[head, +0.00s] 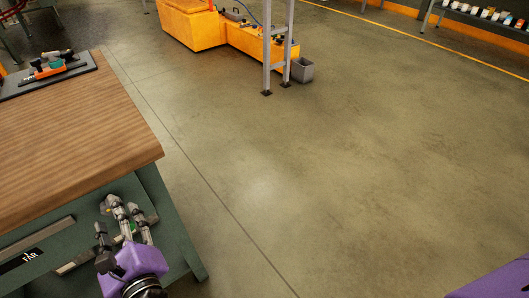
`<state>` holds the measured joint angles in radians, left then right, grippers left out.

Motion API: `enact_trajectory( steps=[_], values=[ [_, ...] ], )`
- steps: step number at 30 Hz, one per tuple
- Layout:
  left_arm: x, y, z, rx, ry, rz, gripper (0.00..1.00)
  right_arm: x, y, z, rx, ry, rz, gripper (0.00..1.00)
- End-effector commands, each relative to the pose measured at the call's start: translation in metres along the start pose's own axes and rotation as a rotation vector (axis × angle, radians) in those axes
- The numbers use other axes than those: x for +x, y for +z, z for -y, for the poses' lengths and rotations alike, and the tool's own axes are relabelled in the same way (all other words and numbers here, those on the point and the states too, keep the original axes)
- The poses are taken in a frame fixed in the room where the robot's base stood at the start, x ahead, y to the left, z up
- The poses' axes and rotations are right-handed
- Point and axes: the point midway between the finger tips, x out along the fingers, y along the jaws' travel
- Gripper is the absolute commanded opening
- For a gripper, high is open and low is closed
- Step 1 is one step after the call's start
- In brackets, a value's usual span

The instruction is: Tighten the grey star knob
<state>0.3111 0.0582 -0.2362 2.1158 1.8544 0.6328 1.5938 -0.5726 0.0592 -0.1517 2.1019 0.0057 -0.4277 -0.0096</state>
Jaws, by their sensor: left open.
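My left gripper (120,218), with a purple body and grey jointed fingers, is at the lower left. It is open, in front of the green side of the workbench and below the edge of its wooden top. Nothing can be made out between its fingers. I cannot make out a grey star knob anywhere in this view. A purple part, probably mine, shows at the bottom right corner, but no right gripper fingers are visible.
The wooden workbench (75,140) fills the left side, with an orange and black tool (48,68) on a dark mat. An orange machine (190,25), a grey post and a grey bin (302,70) stand at the back. The concrete floor (350,170) is clear.

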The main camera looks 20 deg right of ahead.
Motion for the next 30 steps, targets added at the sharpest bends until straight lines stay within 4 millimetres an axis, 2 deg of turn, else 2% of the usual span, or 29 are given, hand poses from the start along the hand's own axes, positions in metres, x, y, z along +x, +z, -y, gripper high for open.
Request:
enact_trajectory(
  steps=[6,14,23,30],
  values=[
    [0.018,0.000,0.000,0.002,0.001,0.000,0.45,0.000,-0.004,-0.001,-0.008,-0.001,-0.006,0.47],
    [0.019,-0.001,-0.001,0.002,0.001,-0.001,0.45,-0.001,-0.004,-0.002,-0.009,0.000,-0.007,0.47],
    [0.018,-0.001,-0.002,0.003,0.003,0.000,0.05,-0.001,-0.004,-0.002,-0.008,0.000,-0.008,0.47],
    [0.018,0.000,-0.002,0.023,0.005,-0.001,0.04,-0.003,-0.007,-0.002,-0.007,0.000,-0.011,0.47]
  ],
)
